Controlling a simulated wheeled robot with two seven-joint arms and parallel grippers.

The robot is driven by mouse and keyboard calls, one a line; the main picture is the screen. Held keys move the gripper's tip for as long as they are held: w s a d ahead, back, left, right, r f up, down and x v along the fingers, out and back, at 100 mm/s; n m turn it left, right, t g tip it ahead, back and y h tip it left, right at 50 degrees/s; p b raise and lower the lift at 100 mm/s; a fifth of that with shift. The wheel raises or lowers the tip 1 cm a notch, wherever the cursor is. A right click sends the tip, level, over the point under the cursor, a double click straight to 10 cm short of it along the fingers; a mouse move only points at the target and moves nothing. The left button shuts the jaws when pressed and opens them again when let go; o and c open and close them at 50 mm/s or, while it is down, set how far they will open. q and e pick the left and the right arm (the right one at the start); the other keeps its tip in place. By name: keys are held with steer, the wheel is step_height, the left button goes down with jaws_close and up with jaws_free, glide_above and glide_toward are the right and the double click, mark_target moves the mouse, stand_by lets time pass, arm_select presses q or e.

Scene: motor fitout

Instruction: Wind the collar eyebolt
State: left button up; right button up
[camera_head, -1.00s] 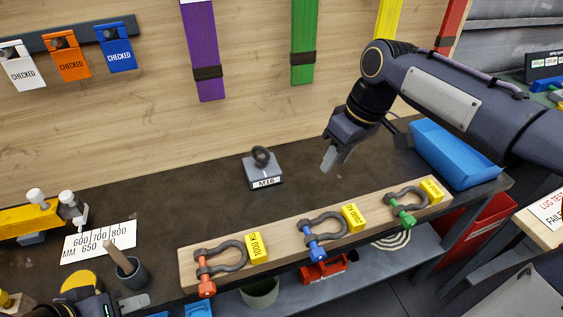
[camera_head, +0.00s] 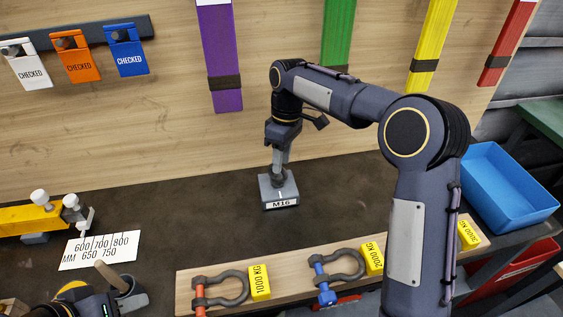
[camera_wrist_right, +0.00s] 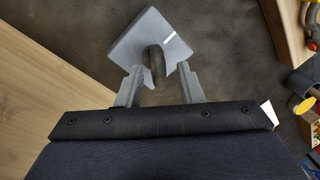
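The collar eyebolt (camera_wrist_right: 157,62) is a dark ring standing on a grey block (camera_head: 279,193) labelled M16, on the dark bench top. In the head view its ring is largely hidden by my right gripper (camera_head: 280,168), which points down onto it from above. In the right wrist view the fingers of the right gripper (camera_wrist_right: 161,72) are apart, one on each side of the ring, with a gap visible on both sides. My left gripper (camera_head: 132,302) shows only partly at the bottom left, apart from the eyebolt; its opening is not clear.
A wooden board (camera_head: 213,283) with shackles and yellow weight tags lies along the front edge. A blue bin (camera_head: 510,190) is at right. The bench around the block is clear.

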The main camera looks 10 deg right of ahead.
steer(key=shift+s+f, duration=0.1)
steer(key=shift+f, duration=0.5)
steer(key=shift+c, duration=0.2)
jaws_close()
steer(key=shift+m, duration=0.4)
